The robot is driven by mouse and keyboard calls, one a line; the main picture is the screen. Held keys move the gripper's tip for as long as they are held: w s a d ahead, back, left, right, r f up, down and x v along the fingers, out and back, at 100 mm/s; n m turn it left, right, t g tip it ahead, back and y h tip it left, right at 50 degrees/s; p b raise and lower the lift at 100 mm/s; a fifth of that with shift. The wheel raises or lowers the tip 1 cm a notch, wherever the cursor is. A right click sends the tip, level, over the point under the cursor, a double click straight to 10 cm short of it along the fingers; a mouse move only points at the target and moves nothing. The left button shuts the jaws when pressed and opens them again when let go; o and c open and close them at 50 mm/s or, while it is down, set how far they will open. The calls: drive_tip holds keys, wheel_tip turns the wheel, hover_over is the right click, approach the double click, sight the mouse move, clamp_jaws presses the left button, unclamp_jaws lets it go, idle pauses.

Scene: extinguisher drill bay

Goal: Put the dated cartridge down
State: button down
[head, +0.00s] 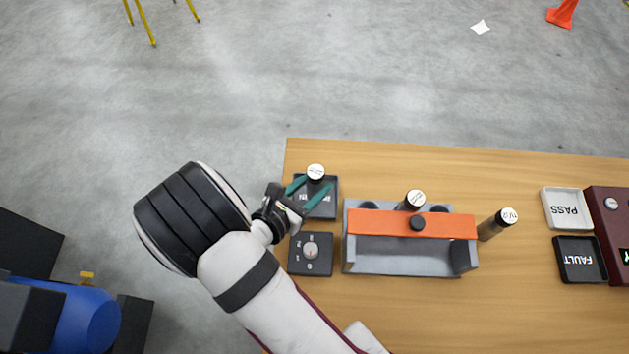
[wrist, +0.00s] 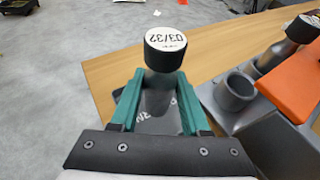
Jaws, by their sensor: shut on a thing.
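In the wrist view the cap of this cartridge (wrist: 166,42) reads "03/32". The cartridge is over the black tray (head: 329,208) at the table's left end, whose lettering is partly covered by the fingers. I cannot tell whether the cartridge's lower end touches the tray.
A grey rack (head: 400,262) with an orange bar (head: 370,223) stands to the right, with a second cartridge (head: 414,199) behind the bar. Another cartridge (head: 498,223) stands at its right. A knob box (head: 311,254) sits in front of the tray. PASS (head: 567,209) and FAULT (head: 580,261) trays lie far right.

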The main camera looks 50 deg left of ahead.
drive_tip(key=shift+c, duration=1.9)
unclamp_jaws()
